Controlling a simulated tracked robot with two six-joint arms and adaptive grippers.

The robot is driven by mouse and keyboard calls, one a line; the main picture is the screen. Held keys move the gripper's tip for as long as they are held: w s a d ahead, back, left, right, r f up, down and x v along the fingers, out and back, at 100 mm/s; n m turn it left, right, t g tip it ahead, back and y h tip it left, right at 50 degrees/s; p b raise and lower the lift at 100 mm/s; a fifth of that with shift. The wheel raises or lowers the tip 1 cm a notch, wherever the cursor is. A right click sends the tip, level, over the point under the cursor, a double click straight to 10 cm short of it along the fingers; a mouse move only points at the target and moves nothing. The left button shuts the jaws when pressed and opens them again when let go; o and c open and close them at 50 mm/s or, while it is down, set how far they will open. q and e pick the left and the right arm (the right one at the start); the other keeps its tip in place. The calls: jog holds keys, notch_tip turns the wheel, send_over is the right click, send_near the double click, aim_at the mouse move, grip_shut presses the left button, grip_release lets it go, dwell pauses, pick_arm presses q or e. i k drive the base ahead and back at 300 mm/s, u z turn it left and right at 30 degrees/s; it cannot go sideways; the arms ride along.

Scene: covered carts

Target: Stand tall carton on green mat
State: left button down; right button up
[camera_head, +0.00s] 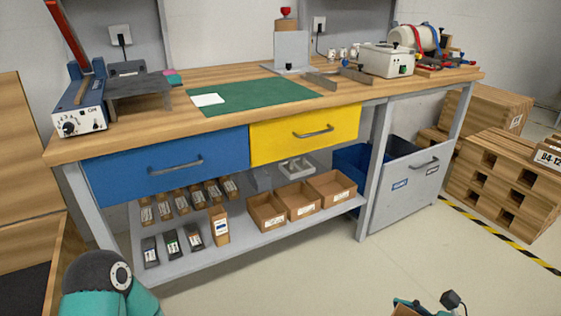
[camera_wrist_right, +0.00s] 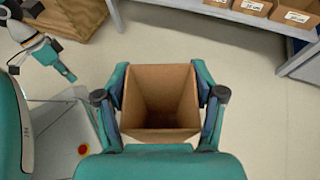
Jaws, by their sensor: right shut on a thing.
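My right gripper (camera_wrist_right: 160,70) is shut on a brown, open-topped carton (camera_wrist_right: 160,115), one finger along each side. The wrist view looks into its empty inside; its outer height is hidden.
The bench (camera_head: 225,75) has a blue drawer (camera_head: 165,166) and a yellow drawer (camera_head: 305,131). A grey fixture (camera_head: 291,50) stands behind the mat, a blue-grey device (camera_head: 80,108) at left. Open bins (camera_head: 302,200) and a small upright carton (camera_head: 219,226) are on the lower shelf. Floor in front is clear.

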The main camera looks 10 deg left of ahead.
aim_at(282, 89)
jog(key=u, duration=0.2)
jog(key=i, duration=0.95)
jog(key=u, duration=0.8)
